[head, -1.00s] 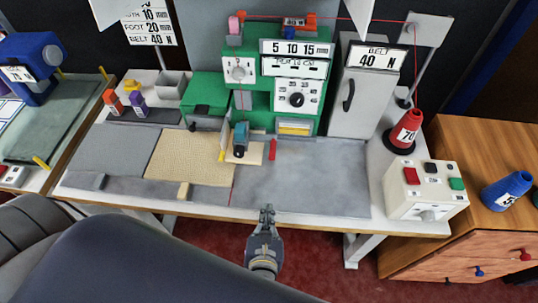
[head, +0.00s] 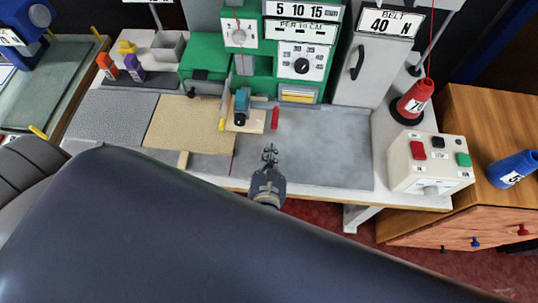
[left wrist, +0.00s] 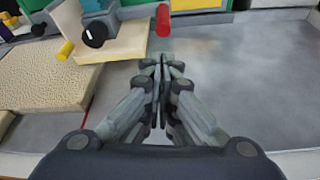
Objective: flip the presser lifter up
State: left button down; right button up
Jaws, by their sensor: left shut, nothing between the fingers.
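The green sewing machine (head: 262,85) stands at the back of the table. A short red lever (head: 275,118) hangs at its front, right of the blue-and-black presser part (head: 241,104); I take it to be the presser lifter, though no label shows. It points down, and in the left wrist view the red lever (left wrist: 162,20) is just beyond my fingertips. My left gripper (head: 270,151) is shut and empty over the grey table top, in front of the lever and apart from it. The left wrist view also shows the shut fingers (left wrist: 162,65). My right gripper is not in view.
A beige rug piece (head: 188,128) lies left of the machine's plate. A yellow-tipped rod (head: 223,110) stands near the presser part. A red cone (head: 411,101) and a button box (head: 432,163) are at the right. The grey top (head: 325,145) between is clear.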

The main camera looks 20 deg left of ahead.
aim_at(270, 140)
pick_arm(q)
jog(key=x, duration=0.5)
jog(key=shift+w+a, duration=0.1)
jog(key=shift+w, duration=0.15)
jog(key=shift+w+a+f+p, duration=0.15)
jog(key=shift+w+f+p, duration=0.05)
jog(key=shift+w+p, duration=0.15)
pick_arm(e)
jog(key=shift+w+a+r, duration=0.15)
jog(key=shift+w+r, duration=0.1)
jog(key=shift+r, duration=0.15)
